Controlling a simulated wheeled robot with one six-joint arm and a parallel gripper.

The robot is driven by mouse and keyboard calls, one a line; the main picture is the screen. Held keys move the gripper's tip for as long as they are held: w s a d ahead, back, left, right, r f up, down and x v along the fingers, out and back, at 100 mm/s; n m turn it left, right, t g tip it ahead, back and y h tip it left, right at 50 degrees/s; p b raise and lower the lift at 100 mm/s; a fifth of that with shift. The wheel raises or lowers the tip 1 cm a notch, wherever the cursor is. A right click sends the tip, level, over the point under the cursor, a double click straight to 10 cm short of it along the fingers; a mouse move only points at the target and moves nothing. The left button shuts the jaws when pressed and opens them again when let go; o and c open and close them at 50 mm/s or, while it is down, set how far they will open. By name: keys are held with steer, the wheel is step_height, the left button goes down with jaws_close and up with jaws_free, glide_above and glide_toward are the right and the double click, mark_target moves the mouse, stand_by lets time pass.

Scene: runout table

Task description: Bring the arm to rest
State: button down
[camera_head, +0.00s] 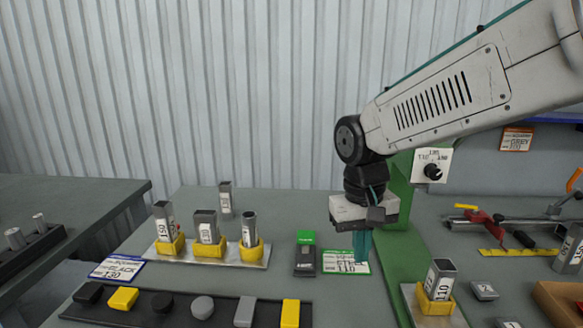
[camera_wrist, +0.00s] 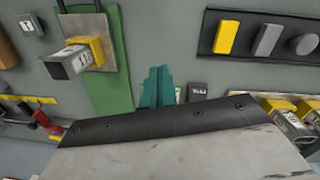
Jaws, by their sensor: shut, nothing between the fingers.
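My gripper (camera_head: 361,246) hangs from my arm, pointing down over the right part of the grey table, near the green strip. Its teal fingers are shut together with nothing between them. In the wrist view the shut fingers (camera_wrist: 158,88) show at the middle, with the table behind them. In the head view the fingers stand in front of a white and green label card (camera_head: 338,262). I cannot tell how high the fingertips are above the table.
A dark block with a green top (camera_head: 305,255) stands just left of my gripper. A plate (camera_head: 208,251) bears several metal tubes in yellow holders. A dark tray (camera_head: 215,309) holds caps in front. A tube marked 110 (camera_head: 438,278) stands right. A green upright (camera_head: 402,187) is close beside my gripper.

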steer(key=s+d+r+m+t, duration=0.1)
steer(key=s+d, duration=0.5)
steer(key=s, duration=0.4)
steer(key=s+d+r+m, duration=0.1)
steer(key=s+d, duration=0.6)
steer(key=s, duration=0.3)
steer(key=shift+d+t+y, duration=0.25)
steer(key=shift+t+y, duration=0.15)
